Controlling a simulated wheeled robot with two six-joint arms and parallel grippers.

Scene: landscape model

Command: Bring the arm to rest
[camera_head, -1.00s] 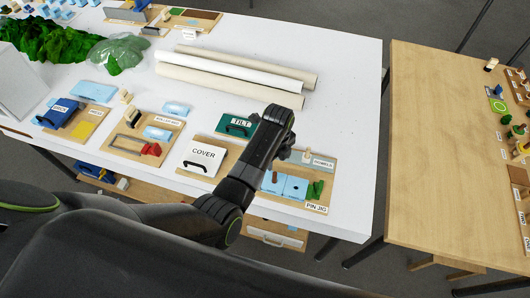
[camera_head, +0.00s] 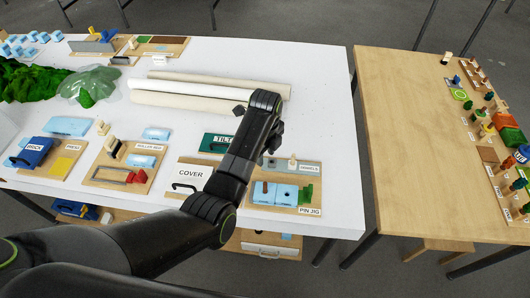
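My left arm comes in from the lower left and reaches over the white table (camera_head: 325,120). My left gripper (camera_head: 276,138) is at its end, above the table between the TILT board (camera_head: 217,141) and the PIN JIG board (camera_head: 311,209). It is mostly hidden behind the wrist, so I cannot see whether its fingers are open or shut. My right gripper is not in view.
The COVER board (camera_head: 189,176) lies just left of my forearm. Rolled tubes (camera_head: 190,88) lie behind the wrist. A wooden table (camera_head: 410,150) with several small pieces stands at the right, beyond a gap. The white table's right side is clear.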

